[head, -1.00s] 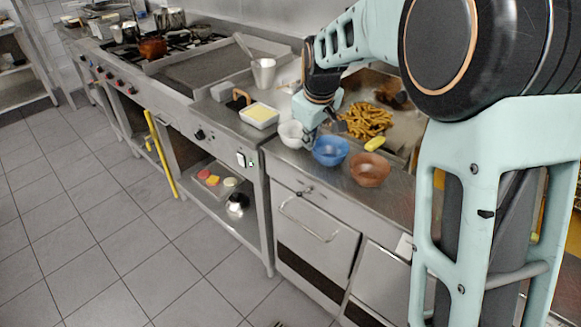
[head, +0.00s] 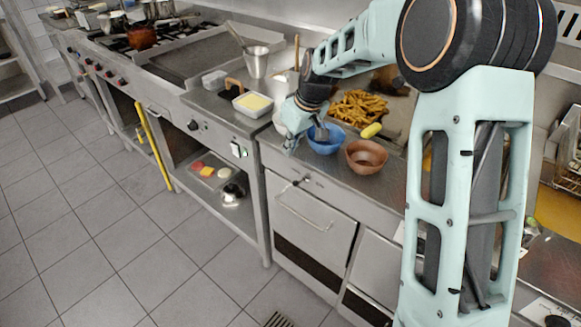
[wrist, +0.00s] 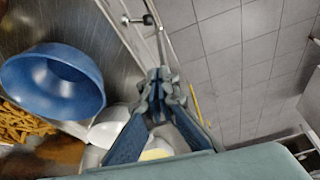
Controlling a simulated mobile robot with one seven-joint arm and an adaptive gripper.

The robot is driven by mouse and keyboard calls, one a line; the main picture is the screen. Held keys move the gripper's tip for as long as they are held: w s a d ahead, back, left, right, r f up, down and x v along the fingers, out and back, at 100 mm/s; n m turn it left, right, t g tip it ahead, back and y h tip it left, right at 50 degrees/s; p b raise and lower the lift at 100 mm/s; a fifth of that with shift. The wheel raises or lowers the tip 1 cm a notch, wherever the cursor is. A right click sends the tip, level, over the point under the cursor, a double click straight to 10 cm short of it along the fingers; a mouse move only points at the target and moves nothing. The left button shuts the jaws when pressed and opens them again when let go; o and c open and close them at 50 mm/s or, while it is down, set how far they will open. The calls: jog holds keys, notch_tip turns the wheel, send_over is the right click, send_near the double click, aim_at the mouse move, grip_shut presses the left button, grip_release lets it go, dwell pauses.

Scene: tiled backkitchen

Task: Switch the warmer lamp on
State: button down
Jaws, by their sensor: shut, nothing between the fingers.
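A small white switch plate (head: 238,150) with a green spot beside it is on the steel counter's front face, below the white tray. I cannot tell from the picture whether it belongs to the warmer lamp, and no lamp can be made out. My gripper (head: 289,150) is shut and empty, pointing down at the counter's front edge, to the right of the switch and apart from it. In the wrist view the shut fingertips (wrist: 162,76) show against the counter front and floor; the switch is not discernible there.
A blue bowl (head: 325,139) is close beside my gripper, with a brown bowl (head: 366,157) to its right. A white tray (head: 253,104) stands behind the switch. A small lever (head: 302,180) protrudes below my gripper.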

aim_at(300, 182)
jog(key=shift+s+d+f+p, duration=0.1)
jog(key=shift+f+p, duration=0.05)
jog(key=shift+f, duration=2.3)
jog(key=shift+s+d+f+p, duration=0.1)
jog(key=shift+f+p, duration=0.05)
jog(key=shift+f, duration=2.25)
jog(key=shift+s+d+f+n, duration=0.15)
jog(key=shift+s+n, duration=0.2)
jog(key=shift+n, duration=0.55)
jog(key=s+n+g, duration=0.1)
jog(key=n, duration=0.1)
jog(key=s+d+n+y, duration=0.1)
jog(key=n, duration=0.1)
jog(key=shift+d+g+b, duration=0.1)
jog(key=shift+g+b, duration=0.25)
jog(key=shift+g, duration=0.05)
jog(key=shift+w, duration=0.15)
